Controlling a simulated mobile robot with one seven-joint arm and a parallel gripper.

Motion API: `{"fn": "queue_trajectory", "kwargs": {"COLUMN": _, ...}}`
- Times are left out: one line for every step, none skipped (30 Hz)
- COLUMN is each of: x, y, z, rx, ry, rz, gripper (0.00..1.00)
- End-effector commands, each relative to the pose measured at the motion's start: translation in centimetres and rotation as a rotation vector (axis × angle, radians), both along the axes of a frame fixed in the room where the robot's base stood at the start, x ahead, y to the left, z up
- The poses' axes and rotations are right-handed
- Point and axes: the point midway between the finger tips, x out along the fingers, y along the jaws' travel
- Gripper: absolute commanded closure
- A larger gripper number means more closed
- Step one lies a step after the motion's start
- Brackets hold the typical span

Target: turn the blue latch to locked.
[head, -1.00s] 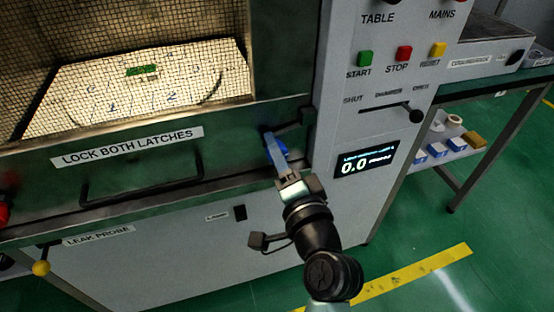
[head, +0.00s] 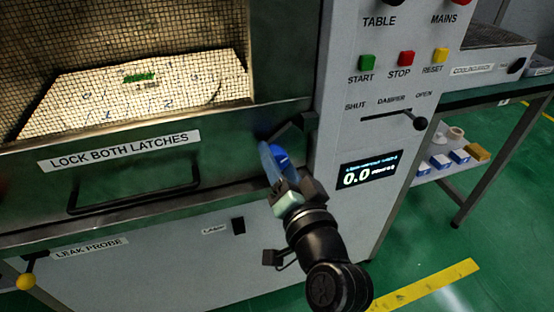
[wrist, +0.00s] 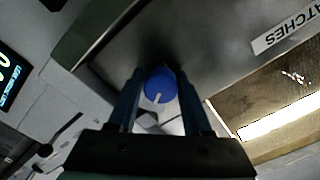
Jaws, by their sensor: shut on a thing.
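In the head view the fingers partly cover the latch. I cannot read any locked or unlocked mark.
The door has a handle (head: 135,190) and a "LOCK BOTH LATCHES" label (head: 119,151). A control panel with START (head: 367,62), STOP and RESET buttons, a damper lever (head: 420,123) and a display (head: 369,170) is to the right. A dark bracket (head: 295,128) is just above the latch.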

Motion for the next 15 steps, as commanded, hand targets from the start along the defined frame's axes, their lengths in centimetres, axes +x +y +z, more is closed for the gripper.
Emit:
{"fn": "queue_trajectory", "kwargs": {"x": 0.03, "y": -0.31, "z": 0.4, "rx": -0.005, "ry": -0.011, "rz": -0.008, "gripper": 1.0}}
{"fn": "queue_trajectory", "kwargs": {"x": 0.03, "y": -0.32, "z": 0.41, "rx": -0.005, "ry": -0.011, "rz": -0.008, "gripper": 1.0}}
{"fn": "queue_trajectory", "kwargs": {"x": 0.03, "y": -0.32, "z": 0.42, "rx": -0.005, "ry": -0.011, "rz": -0.009, "gripper": 1.0}}
{"fn": "queue_trajectory", "kwargs": {"x": 0.03, "y": -0.32, "z": 0.42, "rx": -0.005, "ry": -0.011, "rz": -0.009, "gripper": 1.0}}
{"fn": "queue_trajectory", "kwargs": {"x": 0.03, "y": -0.32, "z": 0.43, "rx": -0.005, "ry": -0.011, "rz": -0.009, "gripper": 1.0}}
{"fn": "queue_trajectory", "kwargs": {"x": 0.03, "y": -0.32, "z": 0.43, "rx": -0.005, "ry": -0.011, "rz": -0.009, "gripper": 1.0}}
{"fn": "queue_trajectory", "kwargs": {"x": 0.03, "y": -0.32, "z": 0.44, "rx": -0.005, "ry": -0.011, "rz": -0.009, "gripper": 1.0}}
{"fn": "queue_trajectory", "kwargs": {"x": 0.03, "y": -0.32, "z": 0.44, "rx": -0.005, "ry": -0.011, "rz": -0.009, "gripper": 0.49}}
{"fn": "queue_trajectory", "kwargs": {"x": 0.03, "y": -0.32, "z": 0.45, "rx": -0.005, "ry": -0.012, "rz": -0.008, "gripper": 0.41}}
{"fn": "queue_trajectory", "kwargs": {"x": 0.03, "y": -0.29, "z": 0.43, "rx": -0.004, "ry": -0.011, "rz": -0.008, "gripper": 0.36}}
{"fn": "queue_trajectory", "kwargs": {"x": 0.03, "y": -0.27, "z": 0.41, "rx": -0.004, "ry": -0.01, "rz": -0.007, "gripper": 0.31}}
{"fn": "queue_trajectory", "kwargs": {"x": 0.03, "y": -0.24, "z": 0.37, "rx": -0.003, "ry": -0.009, "rz": -0.006, "gripper": 0.23}}
{"fn": "queue_trajectory", "kwargs": {"x": 0.03, "y": -0.22, "z": 0.34, "rx": -0.003, "ry": -0.008, "rz": -0.006, "gripper": 0.23}}
{"fn": "queue_trajectory", "kwargs": {"x": 0.02, "y": -0.2, "z": 0.31, "rx": -0.003, "ry": -0.008, "rz": -0.006, "gripper": 0.23}}
{"fn": "queue_trajectory", "kwargs": {"x": 0.02, "y": -0.17, "z": 0.27, "rx": -0.002, "ry": -0.007, "rz": -0.005, "gripper": 0.23}}
